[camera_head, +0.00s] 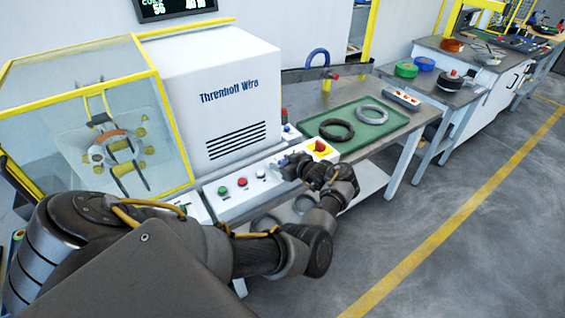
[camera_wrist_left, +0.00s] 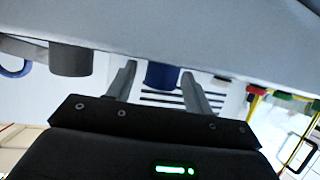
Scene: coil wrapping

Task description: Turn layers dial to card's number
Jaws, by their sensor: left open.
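The control panel (camera_head: 240,190) runs along the front of the white winding machine (camera_head: 215,95). My left gripper (camera_head: 288,165) is at the panel's right part, near the yellow plate with a red button (camera_head: 320,148). In the left wrist view, the gripper (camera_wrist_left: 159,70) is open, with a blue knob (camera_wrist_left: 162,76) showing between its fingers; I cannot tell whether they touch it. A dark grey knob (camera_wrist_left: 70,60) stands beside it. No label shows which knob is the layers dial, and its setting is unreadable. I cannot make out a card. My right gripper is out of view.
Green and red buttons (camera_head: 242,181) sit on the panel left of the gripper. A green tray (camera_head: 375,135) with two rings lies on the bench to the right. A yellow-framed clear guard (camera_head: 85,125) encloses the winding head. A display (camera_head: 172,8) hangs above.

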